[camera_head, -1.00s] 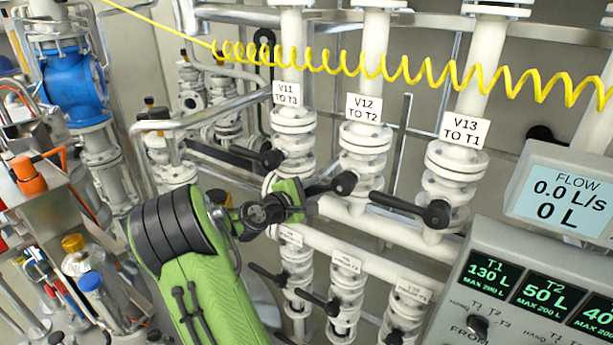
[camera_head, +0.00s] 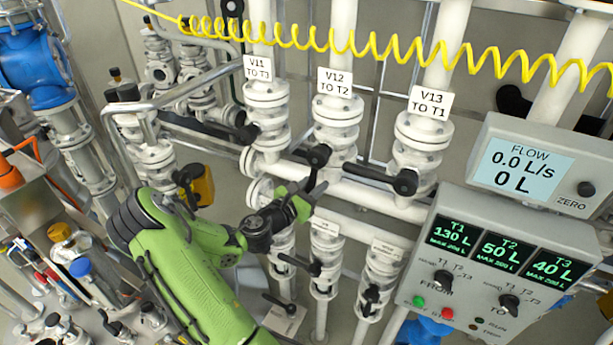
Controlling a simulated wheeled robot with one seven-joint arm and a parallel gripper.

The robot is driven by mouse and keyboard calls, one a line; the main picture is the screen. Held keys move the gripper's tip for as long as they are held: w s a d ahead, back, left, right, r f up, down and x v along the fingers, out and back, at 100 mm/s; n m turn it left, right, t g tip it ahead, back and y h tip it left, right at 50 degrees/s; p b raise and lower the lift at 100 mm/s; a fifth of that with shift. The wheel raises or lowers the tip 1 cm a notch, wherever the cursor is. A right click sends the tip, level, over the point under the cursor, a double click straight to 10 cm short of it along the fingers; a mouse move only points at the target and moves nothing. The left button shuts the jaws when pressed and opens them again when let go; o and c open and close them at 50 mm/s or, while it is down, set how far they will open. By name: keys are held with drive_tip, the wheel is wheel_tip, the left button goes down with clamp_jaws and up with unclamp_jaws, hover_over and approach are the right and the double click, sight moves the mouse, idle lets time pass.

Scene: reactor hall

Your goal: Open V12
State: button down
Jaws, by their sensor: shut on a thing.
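Valve V12 (camera_head: 337,112) is a white flanged valve on the middle pipe, with the label "V12 TO T2" (camera_head: 335,82) above it. My gripper (camera_head: 312,190), at the end of my green arm, is shut on the lower end of this lever. The jaws partly hide the lever's end.
V11 (camera_head: 265,98) on the left and V13 (camera_head: 422,130) on the right have black levers pointing left. V13's lever (camera_head: 403,182) is close to my gripper. Smaller valves sit below. The control panel (camera_head: 500,262) shows flow 0.0 L/s. A yellow coiled cable (camera_head: 395,62) crosses above.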

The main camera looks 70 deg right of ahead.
drive_tip(key=shift+s+a+f+n+p, duration=0.1)
drive_tip(key=shift+s+n+p, duration=0.1)
drive_tip(key=shift+s+n, duration=0.25)
drive_tip(key=shift+s+a+f+n+p, duration=0.1)
drive_tip(key=shift+s+n+p, duration=0.05)
drive_tip(key=shift+s+n, duration=0.3)
drive_tip(key=c, duration=0.9)
unclamp_jaws()
drive_tip(key=shift+s+r, duration=0.1)
drive_tip(key=shift+c, duration=0.2)
drive_tip(key=p+v, duration=0.1)
drive_tip(key=v, duration=1.4)
drive_tip(key=shift+w+a+f+p, duration=0.2)
drive_tip(key=shift+a+f+p, duration=0.1)
drive_tip(key=shift+p, duration=0.1)
